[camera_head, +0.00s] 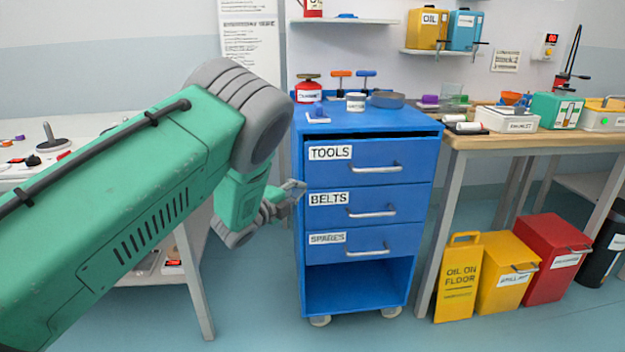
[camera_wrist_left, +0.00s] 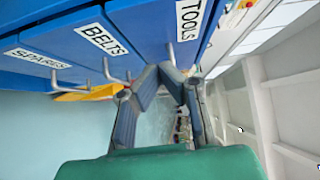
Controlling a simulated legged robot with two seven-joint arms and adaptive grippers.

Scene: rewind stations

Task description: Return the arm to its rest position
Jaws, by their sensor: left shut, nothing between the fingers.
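My green left arm (camera_head: 150,205) reaches in from the left in the head view, bent down at a grey joint. My left gripper (camera_head: 296,188) is shut and empty beside the left front edge of the blue drawer cabinet (camera_head: 298,255), near the BELTS drawer's height. In the wrist view the gripper (camera_wrist_left: 172,70) has its fingertips together close to the drawer fronts; I cannot tell whether they touch. The TOOLS drawer (camera_head: 340,168), BELTS drawer (camera_head: 330,213) and SPARES drawer (camera_head: 325,253) look shut or nearly so. My right gripper is not in view.
A white table (camera_head: 85,128) stands at left, partly behind my arm. A wooden bench (camera_head: 490,140) stands right of the cabinet. A yellow floor sign (camera_head: 460,280), yellow bin (camera_head: 508,275) and red bin (camera_head: 550,260) stand below it. A red can (camera_head: 308,91) sits on the cabinet.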

